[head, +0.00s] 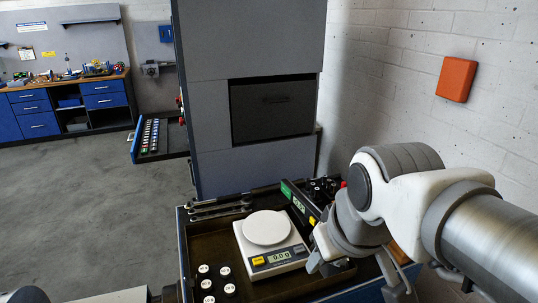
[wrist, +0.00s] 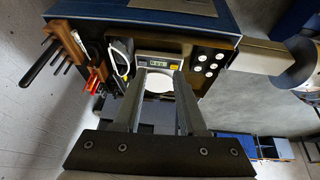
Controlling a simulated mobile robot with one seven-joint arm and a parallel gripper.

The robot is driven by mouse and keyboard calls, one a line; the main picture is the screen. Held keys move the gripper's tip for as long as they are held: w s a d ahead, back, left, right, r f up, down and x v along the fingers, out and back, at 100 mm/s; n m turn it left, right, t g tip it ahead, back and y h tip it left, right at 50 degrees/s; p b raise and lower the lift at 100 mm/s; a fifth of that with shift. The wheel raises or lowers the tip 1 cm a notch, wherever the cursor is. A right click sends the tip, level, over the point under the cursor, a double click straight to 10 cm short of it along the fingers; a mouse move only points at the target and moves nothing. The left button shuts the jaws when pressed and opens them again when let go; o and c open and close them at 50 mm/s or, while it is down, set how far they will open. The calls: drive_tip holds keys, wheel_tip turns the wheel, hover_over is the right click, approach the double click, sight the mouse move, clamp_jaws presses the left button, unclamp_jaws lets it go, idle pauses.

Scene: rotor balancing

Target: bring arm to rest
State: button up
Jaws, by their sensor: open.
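My arm reaches in from the right in the head view, bent over the right side of the bench tray. In the wrist view my gripper (wrist: 160,80) shows two long grey fingers standing apart, with nothing between them. Beyond the fingertips is the white scale (wrist: 158,67) with its round pan. In the head view the scale (head: 270,250) sits in the dark tray (head: 205,240), its pan (head: 267,227) is empty and its display reads 0.00. The fingertips are hard to make out in the head view, behind my wrist.
Several black pieces with white tops (head: 224,270) stand left of the scale. Wrenches (head: 220,206) lie at the tray's back. A grey cabinet (head: 255,160) rises behind. An open drawer (head: 160,151) juts out left. Pliers with red handles (wrist: 94,84) are at left in the wrist view. Floor at left is clear.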

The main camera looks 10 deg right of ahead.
drive_tip(key=shift+s+d+f+m+t, duration=0.1)
drive_tip(key=shift+s+d+m+t, duration=0.05)
drive_tip(key=shift+s+d+m, duration=0.4)
drive_tip(key=shift+s+d+m+t, duration=0.15)
drive_tip(key=shift+s+d+m, duration=0.15)
drive_tip(key=shift+s+m, duration=0.4)
drive_tip(key=shift+w, duration=0.1)
idle(0.3)
